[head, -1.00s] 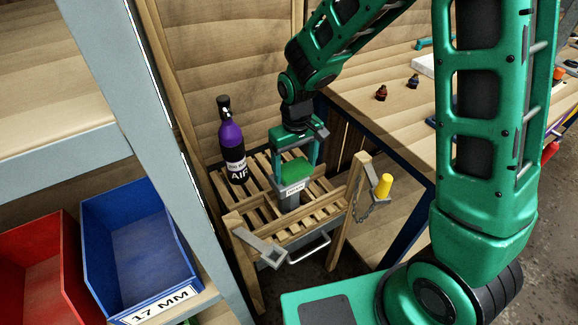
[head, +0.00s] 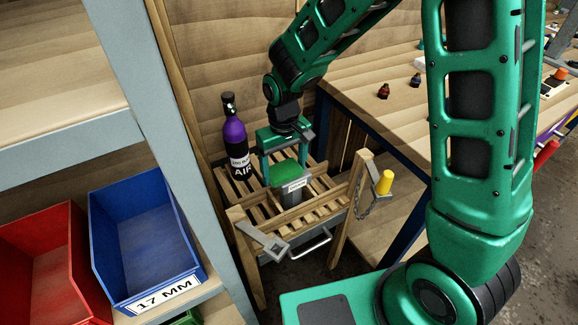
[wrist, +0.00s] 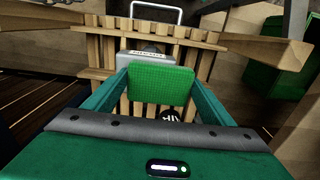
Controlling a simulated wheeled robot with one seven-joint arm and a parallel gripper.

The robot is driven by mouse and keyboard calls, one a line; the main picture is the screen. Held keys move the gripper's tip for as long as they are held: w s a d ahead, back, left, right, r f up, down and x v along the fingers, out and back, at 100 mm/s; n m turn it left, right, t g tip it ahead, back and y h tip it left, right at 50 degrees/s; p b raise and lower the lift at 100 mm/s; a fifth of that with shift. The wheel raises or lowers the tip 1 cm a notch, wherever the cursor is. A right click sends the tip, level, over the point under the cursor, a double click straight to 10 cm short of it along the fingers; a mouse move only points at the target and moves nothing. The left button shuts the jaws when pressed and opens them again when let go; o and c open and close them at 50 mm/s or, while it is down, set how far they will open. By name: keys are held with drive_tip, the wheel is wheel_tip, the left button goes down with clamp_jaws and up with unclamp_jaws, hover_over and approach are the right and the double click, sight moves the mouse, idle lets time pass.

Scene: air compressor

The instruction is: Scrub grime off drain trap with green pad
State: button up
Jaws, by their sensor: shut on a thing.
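My gripper (head: 286,168) points down over the slatted wooden stand and is shut on the green pad (head: 285,174). In the wrist view the pad (wrist: 161,84) spans between my two fingers. The drain trap (head: 291,195) is a grey block with a white label, set among the slats. The pad lies over its top, toward the left and back, and hides much of it; the label stays visible. In the wrist view the trap (wrist: 131,60) shows beyond the pad's edge. I cannot tell whether pad and trap touch. No grime is distinguishable.
A purple and black bottle (head: 235,143) stands on the stand, left of my gripper. A wrench (head: 262,243) is at the front left corner. A yellow piece (head: 386,182) is on the right post with a chain. Blue (head: 145,235) and red (head: 45,265) bins sit left; a workbench (head: 360,105) stands right.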

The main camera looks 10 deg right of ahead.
sight(281, 172)
drive_tip(key=shift+s+a+r, duration=0.1)
drive_tip(key=shift+s+a, duration=0.15)
drive_tip(key=shift+a, duration=0.4)
drive_tip(key=shift+d+r, duration=0.1)
drive_tip(key=shift+r, duration=3.8)
